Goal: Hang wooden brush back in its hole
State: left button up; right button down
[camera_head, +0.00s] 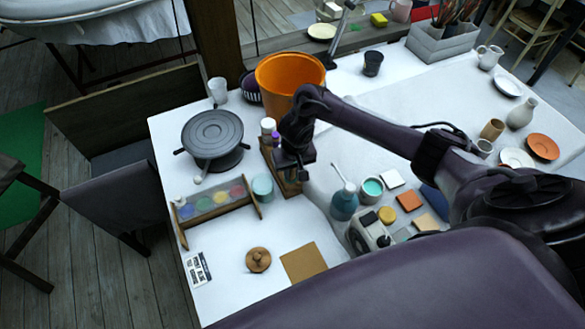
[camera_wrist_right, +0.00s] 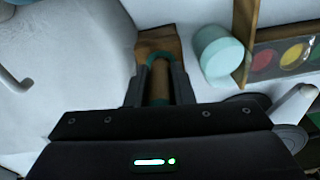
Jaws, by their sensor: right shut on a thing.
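My right gripper (camera_head: 294,172) is over the white table, just above a small wooden stand (camera_head: 291,187). In the right wrist view the gripper (camera_wrist_right: 159,78) is shut on the wooden brush (camera_wrist_right: 160,96), a brown shaft with a dark green band between the fingers. The stand's wooden top (camera_wrist_right: 158,42) shows just beyond the fingertips. The brush is hidden behind the gripper in the head view. The hole is not clearly visible, and I cannot tell whether the brush touches the stand. My left gripper is out of view.
A pale teal jar (camera_head: 262,187) stands close beside the stand, by a paint rack (camera_head: 215,203). An orange bucket (camera_head: 290,78) and a dark turntable (camera_head: 215,137) stand behind.

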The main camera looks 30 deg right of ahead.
jog(key=shift+f, duration=0.45)
dwell(0.4)
jog(key=c, duration=1.2)
grip_release()
jog(key=shift+o, duration=0.2)
notch_tip(320, 180, up, 7)
jog(key=shift+s+r+p, duration=0.1)
jog(key=shift+s+p, duration=0.05)
jog(key=shift+p, duration=0.85)
jog(key=shift+s+r, duration=0.1)
jog(key=shift+r, duration=0.25)
jog(key=shift+f, duration=0.15)
